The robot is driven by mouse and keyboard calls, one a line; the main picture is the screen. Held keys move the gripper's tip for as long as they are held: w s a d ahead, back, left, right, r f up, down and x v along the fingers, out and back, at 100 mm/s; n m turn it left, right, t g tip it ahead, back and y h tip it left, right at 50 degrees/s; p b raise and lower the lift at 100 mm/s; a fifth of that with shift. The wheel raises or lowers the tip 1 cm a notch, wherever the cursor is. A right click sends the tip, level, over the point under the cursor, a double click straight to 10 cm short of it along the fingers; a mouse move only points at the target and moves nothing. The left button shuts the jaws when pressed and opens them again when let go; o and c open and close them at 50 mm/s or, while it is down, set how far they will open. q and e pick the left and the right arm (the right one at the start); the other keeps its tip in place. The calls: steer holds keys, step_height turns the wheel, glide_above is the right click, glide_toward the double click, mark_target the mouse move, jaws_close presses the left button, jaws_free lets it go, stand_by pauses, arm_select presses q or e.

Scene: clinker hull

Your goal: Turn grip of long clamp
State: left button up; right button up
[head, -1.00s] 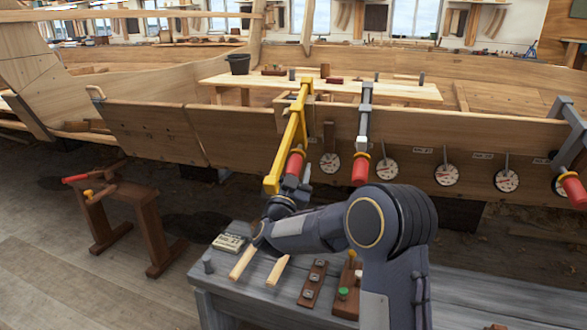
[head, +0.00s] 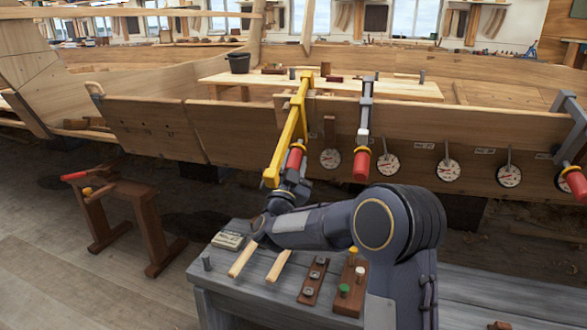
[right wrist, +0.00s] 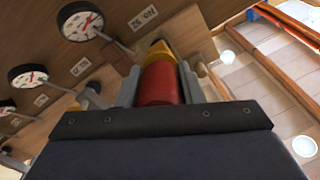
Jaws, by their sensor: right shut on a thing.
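The long clamp (head: 290,130) is yellow and hangs over the hull's top plank. Its red grip (head: 295,158) points down near the lower end of the yellow bar. My right gripper (head: 293,174) comes up from below and is shut on the red grip. In the right wrist view the red grip (right wrist: 160,84) sits between my two grey fingers, with a yellow part of the clamp (right wrist: 160,48) beyond it. The grip's far side is hidden. My left gripper is not in view.
A grey clamp (head: 365,125) with a red grip hangs just right. Round dials (head: 388,164) line the plank (head: 450,135). Below is a grey bench (head: 225,268) with wooden sticks (head: 243,259) and small blocks. A brown trestle (head: 145,215) stands at left.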

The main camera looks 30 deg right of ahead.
steer(key=m+b, duration=0.1)
steer(key=b, duration=0.1)
steer(key=m+b, duration=0.1)
steer(key=b, duration=0.1)
steer(key=shift+f+m, duration=0.3)
steer(key=shift+r+m+b, duration=0.25)
steer(key=shift+m+b, duration=0.65)
steer(key=shift+b, duration=0.15)
steer(key=o, duration=1)
steer(key=shift+a, duration=0.1)
steer(key=p+v, duration=0.1)
steer(key=v, duration=0.6)
steer(key=shift+s+a+f, duration=0.15)
steer(key=shift+s+f, duration=0.05)
steer(key=shift+s, duration=0.05)
